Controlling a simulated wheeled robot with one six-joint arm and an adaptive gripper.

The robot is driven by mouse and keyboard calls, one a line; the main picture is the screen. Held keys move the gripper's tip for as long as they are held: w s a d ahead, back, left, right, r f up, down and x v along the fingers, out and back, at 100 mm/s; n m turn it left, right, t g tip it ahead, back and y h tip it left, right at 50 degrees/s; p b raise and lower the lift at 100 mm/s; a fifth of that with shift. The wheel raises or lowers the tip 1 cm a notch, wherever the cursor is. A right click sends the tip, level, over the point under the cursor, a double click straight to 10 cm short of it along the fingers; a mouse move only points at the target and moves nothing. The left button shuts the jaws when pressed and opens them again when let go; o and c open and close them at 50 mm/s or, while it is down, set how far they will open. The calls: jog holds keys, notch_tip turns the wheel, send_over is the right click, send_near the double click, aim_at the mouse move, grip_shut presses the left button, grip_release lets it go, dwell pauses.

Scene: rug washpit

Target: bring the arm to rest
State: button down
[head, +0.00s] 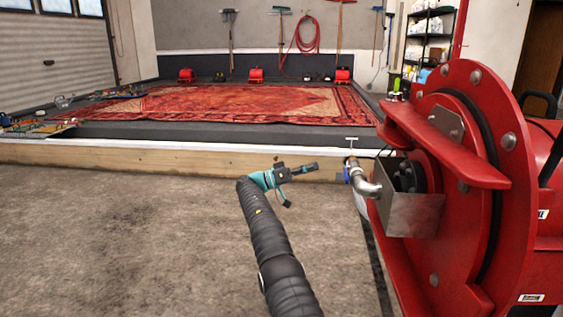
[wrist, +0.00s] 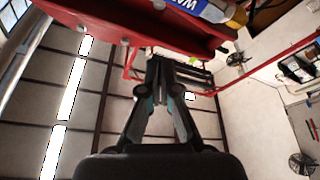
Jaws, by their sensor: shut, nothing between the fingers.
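My arm, in a black ribbed sleeve, reaches up from the bottom middle of the head view over the concrete floor. My gripper (head: 315,167), with teal parts at the wrist, points right, in front of the timber curb, a little left of the metal pipe elbow on the red machine. In the wrist view my gripper (wrist: 163,64) has its fingers together and holds nothing. The fingertips show below a red metal edge, and I cannot tell the distance between them.
A large red machine (head: 480,170) fills the right side, with a pipe elbow (head: 364,181) sticking out towards my gripper. The timber curb (head: 150,158) crosses behind, with a red rug (head: 230,103) in the pit beyond. Open concrete floor (head: 110,240) lies on the left.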

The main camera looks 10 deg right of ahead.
jog(key=w+d+f+n+t+y, duration=0.1)
jog(key=w+f+n+t+y, duration=0.15)
jog(key=f+n, duration=0.45)
jog(key=w+f+n+t+y, duration=0.25)
jog(key=f+n, duration=0.25)
jog(key=f, duration=0.4)
jog(key=s+a+f+n+y, duration=0.2)
jog(key=s+f+n+y, duration=0.15)
jog(key=s, duration=0.25)
jog(key=s+a+r+t+y, duration=0.1)
jog(key=s+a+r+y, duration=0.3)
jog(key=s, duration=1.3)
jog(key=s+a+r+m+t+y, duration=0.1)
jog(key=s+a+r+y, duration=0.3)
jog(key=s, duration=1.3)
jog(key=s+a+r+t+y, duration=0.2)
jog(key=s+a+r+y, duration=0.2)
jog(key=s, duration=1.3)
jog(key=shift+s+a+r, duration=0.2)
jog(key=shift+a+r, duration=0.4)
jog(key=shift+r, duration=1.1)
